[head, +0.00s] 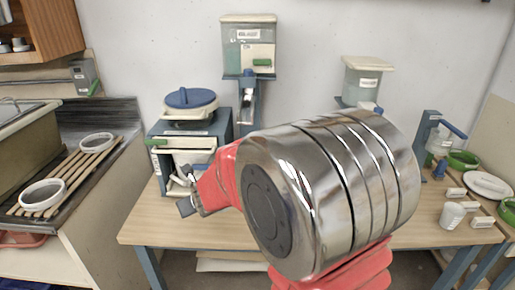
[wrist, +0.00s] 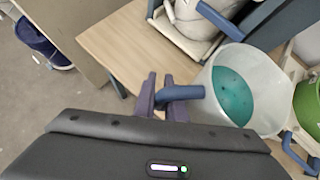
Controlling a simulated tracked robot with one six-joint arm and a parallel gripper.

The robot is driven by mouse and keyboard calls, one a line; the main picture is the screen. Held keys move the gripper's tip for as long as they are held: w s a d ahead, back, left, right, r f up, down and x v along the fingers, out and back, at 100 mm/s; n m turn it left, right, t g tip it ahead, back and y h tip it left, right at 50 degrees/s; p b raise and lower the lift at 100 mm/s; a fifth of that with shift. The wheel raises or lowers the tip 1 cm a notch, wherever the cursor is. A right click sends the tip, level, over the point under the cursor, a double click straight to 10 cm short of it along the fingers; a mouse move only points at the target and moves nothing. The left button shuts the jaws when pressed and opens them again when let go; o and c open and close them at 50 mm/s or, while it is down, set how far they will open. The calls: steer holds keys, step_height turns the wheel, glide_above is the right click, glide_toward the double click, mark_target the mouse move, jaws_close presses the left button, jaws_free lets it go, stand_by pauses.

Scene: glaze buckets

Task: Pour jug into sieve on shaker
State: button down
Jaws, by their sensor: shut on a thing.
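The jug (wrist: 279,101) is a translucent pale vessel with teal liquid in it, at the right of the wrist view. My gripper (wrist: 165,97) is shut on its blue handle (wrist: 185,93). In the head view my gripper (head: 188,192) is at the left end of the bench, in front of a blue-grey machine (head: 222,125). A white round vessel with a blue top (head: 190,99) sits on that machine. I cannot tell for sure which parts are the sieve and the shaker. The jug is hard to make out in the head view.
A glaze dispenser (head: 248,45) stands at the back, with another pale container (head: 365,80) to its right. Green bowls (head: 464,159), a white plate (head: 488,185) and a small white cup (head: 452,215) are on the right. A slatted rack (head: 80,175) is at the left. My arm hides the bench's middle.

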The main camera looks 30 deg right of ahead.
steer(key=shift+d+r, duration=0.15)
steer(key=shift+d, duration=0.05)
stand_by(0.3)
